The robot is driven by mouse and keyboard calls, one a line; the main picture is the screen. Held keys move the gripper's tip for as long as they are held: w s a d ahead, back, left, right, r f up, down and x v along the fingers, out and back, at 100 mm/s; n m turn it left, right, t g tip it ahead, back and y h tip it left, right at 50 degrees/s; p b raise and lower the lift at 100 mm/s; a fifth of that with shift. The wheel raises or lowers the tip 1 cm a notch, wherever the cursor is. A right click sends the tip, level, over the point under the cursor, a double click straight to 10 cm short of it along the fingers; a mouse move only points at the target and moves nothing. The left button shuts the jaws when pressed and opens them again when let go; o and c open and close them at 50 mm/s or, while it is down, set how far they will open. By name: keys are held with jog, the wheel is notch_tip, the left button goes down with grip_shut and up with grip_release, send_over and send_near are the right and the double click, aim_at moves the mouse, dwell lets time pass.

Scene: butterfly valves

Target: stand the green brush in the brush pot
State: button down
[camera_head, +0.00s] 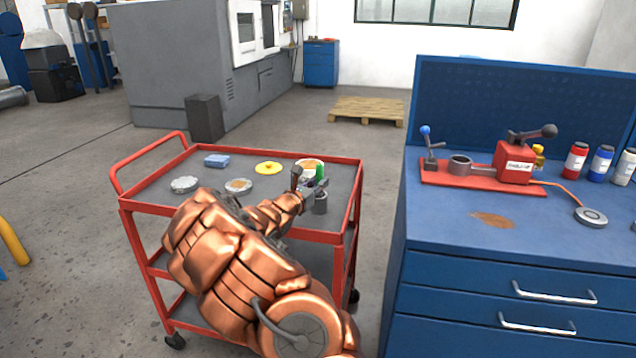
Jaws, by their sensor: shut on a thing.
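The green brush (320,172) is upright at the right part of the red cart's top, with its green part showing above my gripper. My gripper (310,186) is shut on the green brush.
A blue workbench (480,250) with a red valve fixture (514,162) stands close on the right.

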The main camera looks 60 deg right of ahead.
jog(key=c, duration=1)
grip_release()
jog(key=shift+o, duration=0.2)
jog(key=a, duration=1.2)
jog(key=shift+s, duration=0.25)
